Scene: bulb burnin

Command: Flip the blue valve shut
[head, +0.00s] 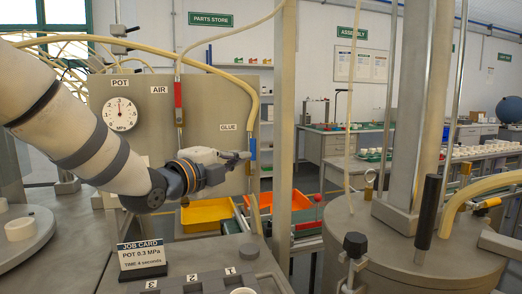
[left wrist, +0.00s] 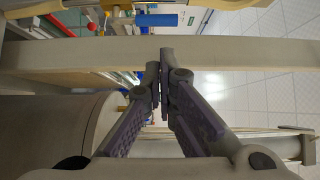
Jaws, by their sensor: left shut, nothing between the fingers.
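The blue valve handle (head: 252,147) is on the hose under the GLUE label, on the grey panel (head: 140,95). It looks upright, in line with the hose. My left gripper (head: 247,156) is shut and empty, its fingertips at the blue handle in the head view. I cannot tell whether they touch it. In the left wrist view the shut fingertips (left wrist: 162,78) meet in front of a pale beam; a blue piece (left wrist: 157,19) beyond it cannot be identified surely. My right gripper is not in view.
A pressure gauge (head: 120,113) is further left. A pale post (head: 284,120) stands just right of the blue valve.

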